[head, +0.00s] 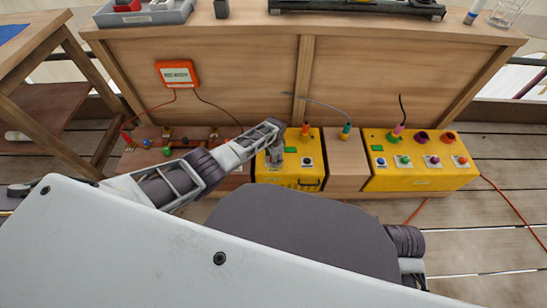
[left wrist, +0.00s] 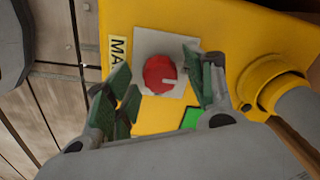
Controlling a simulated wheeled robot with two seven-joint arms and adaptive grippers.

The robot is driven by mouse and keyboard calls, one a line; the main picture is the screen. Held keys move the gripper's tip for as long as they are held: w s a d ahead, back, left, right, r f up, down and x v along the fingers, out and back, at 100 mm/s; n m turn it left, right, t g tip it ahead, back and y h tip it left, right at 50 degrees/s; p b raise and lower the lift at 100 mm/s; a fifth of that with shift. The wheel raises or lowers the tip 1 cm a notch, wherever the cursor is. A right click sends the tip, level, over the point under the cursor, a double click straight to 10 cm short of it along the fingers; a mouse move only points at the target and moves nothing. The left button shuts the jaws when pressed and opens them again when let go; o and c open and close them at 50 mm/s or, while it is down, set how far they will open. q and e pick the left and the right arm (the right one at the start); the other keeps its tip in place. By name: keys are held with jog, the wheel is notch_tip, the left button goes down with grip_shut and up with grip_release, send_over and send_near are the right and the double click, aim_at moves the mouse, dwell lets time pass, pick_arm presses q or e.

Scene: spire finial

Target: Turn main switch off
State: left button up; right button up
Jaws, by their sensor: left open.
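The main switch is a red rotary knob (left wrist: 160,74) with a pale pointer mark. It sits on a light grey plate on a yellow box (head: 306,172), beside a label with "MA" readable. My left gripper (left wrist: 158,84) is open, with its green-padded fingers on either side of the knob. I cannot tell whether a finger touches it. In the head view my left gripper (head: 275,156) is over the left part of the yellow box and hides the knob. My right gripper is not in view.
A wooden block separates this box from a second yellow box (head: 420,178) with several coloured buttons. Cables with connectors stand on the box tops, one (left wrist: 290,100) close to the gripper. An orange meter (head: 177,74) hangs on the wooden panel behind.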

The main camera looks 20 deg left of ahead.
pick_arm(q)
jog(key=shift+r, duration=0.25)
notch_tip(320, 180, up, 11)
jog(key=shift+s+d+r, duration=0.15)
jog(key=shift+s+r, duration=0.05)
dwell(1.3)
jog(key=shift+n, duration=0.3)
dwell(0.5)
